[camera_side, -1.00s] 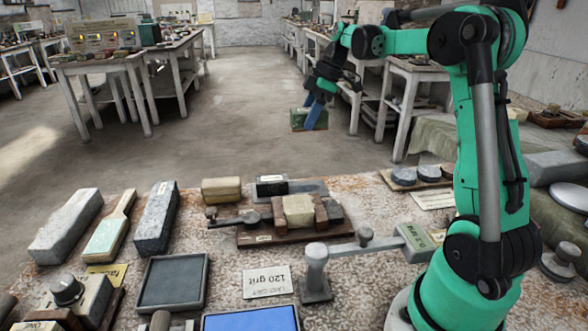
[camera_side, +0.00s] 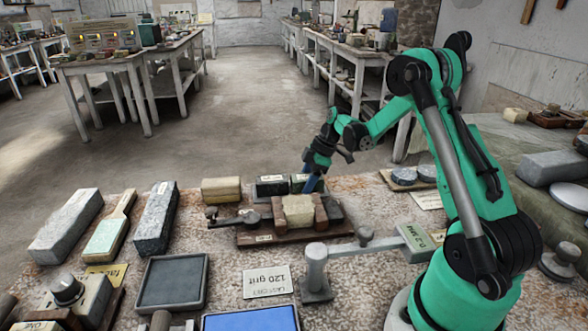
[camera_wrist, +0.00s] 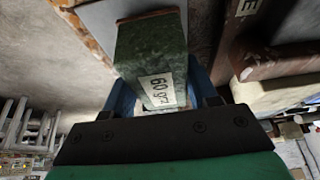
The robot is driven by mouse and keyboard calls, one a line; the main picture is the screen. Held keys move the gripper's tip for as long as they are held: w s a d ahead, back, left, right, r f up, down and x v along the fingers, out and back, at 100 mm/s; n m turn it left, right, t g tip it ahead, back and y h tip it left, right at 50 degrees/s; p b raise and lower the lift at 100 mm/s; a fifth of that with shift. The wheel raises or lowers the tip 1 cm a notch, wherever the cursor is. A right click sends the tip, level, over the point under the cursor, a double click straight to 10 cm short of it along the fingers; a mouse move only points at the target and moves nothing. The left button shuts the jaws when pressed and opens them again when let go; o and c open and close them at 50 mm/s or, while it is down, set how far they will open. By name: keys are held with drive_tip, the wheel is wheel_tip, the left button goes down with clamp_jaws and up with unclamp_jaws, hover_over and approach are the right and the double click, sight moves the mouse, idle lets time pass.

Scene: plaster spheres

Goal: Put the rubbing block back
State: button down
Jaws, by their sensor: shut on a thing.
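The rubbing block is green and marked "60 grit". In the side view, the block (camera_side: 299,181) is at the right end of a narrow dark rack (camera_side: 322,187), beside another dark block (camera_side: 271,187). My gripper (camera_side: 311,185) comes down on it from above with blue fingers. In the wrist view, the green block (camera_wrist: 151,50) sits between the fingers of my gripper (camera_wrist: 163,88), which is shut on it. Its far end is near a grey surface with a brown edge. I cannot tell whether its underside touches the rack.
A wooden fixture (camera_side: 257,239) holding a pale stone (camera_side: 298,211) stands just in front of the rack. A yellowish block (camera_side: 221,190) is to the left. A metal arm on a post (camera_side: 317,270) stands nearer.

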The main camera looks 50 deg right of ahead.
drive_tip(key=shift+f, duration=0.1)
drive_tip(key=shift+c, duration=1.2)
unclamp_jaws()
drive_tip(key=v, duration=1.2)
drive_tip(key=s+a+r+m+t+h, duration=0.1)
drive_tip(key=s+a+m+t, duration=0.1)
drive_tip(key=a, duration=0.9)
drive_tip(key=s+a+r+m+t+h, duration=0.1)
drive_tip(key=s+a+m+t+h, duration=0.1)
drive_tip(key=s+a+m, duration=0.2)
drive_tip(key=shift+a+m, duration=1.5)
drive_tip(key=shift+a, duration=2.4)
